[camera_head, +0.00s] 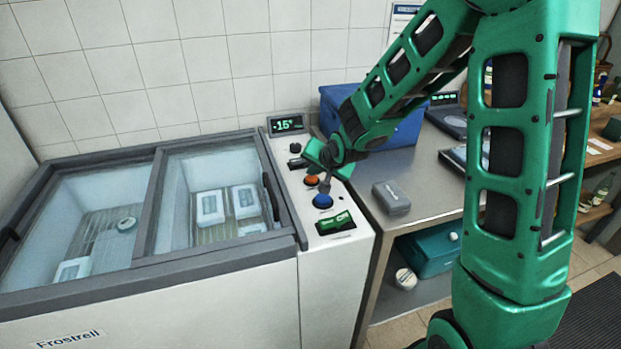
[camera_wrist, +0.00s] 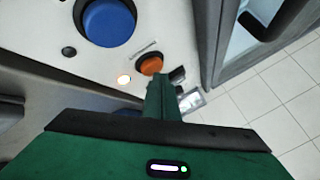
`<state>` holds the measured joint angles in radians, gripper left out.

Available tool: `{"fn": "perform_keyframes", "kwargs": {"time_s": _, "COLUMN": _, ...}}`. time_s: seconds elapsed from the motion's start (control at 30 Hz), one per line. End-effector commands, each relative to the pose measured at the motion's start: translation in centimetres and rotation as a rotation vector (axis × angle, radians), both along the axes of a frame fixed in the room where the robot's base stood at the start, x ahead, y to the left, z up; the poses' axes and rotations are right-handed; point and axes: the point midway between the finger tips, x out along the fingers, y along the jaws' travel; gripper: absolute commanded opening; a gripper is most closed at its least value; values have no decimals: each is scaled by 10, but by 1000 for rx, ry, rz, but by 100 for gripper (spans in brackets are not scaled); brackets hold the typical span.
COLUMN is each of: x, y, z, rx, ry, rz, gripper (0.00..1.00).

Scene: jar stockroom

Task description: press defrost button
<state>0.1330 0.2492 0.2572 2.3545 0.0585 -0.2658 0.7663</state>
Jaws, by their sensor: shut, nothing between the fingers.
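The control panel (camera_head: 328,240) is a pale strip at the freezer's right end. It carries a round blue button (camera_head: 323,201) and a smaller orange button (camera_head: 312,181); both also show in the wrist view, blue (camera_wrist: 108,22) and orange (camera_wrist: 150,65). I cannot read which is the defrost button. My gripper (camera_head: 325,186) is shut and empty, pointing down over the panel, its tips close to both buttons in the head view. In the wrist view my shut fingers (camera_wrist: 160,82) appear just below the orange button. I cannot tell whether they touch anything.
A green lit switch (camera_head: 336,222) and a temperature display (camera_head: 287,124) sit on the same panel. The glass-topped freezer (camera_head: 150,275) stands left. A steel table (camera_head: 440,185) at right holds a blue crate (camera_head: 400,133) and a grey box (camera_head: 391,198).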

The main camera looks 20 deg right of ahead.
Motion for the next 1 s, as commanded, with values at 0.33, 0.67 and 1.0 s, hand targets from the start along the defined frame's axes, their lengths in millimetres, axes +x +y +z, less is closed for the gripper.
{"fn": "perform_keyframes", "kwargs": {"time_s": 0.33, "x": 0, "y": 0, "z": 12, "rx": 0, "ry": -1, "rz": -1, "gripper": 0}}
{"fn": "perform_keyframes", "kwargs": {"time_s": 0.67, "x": 1, "y": 0, "z": 19, "rx": 0, "ry": -5, "rz": -1, "gripper": 0}}
{"fn": "perform_keyframes", "kwargs": {"time_s": 1.0, "x": 1, "y": 0, "z": 48, "rx": 0, "ry": -4, "rz": 0, "gripper": 0}}
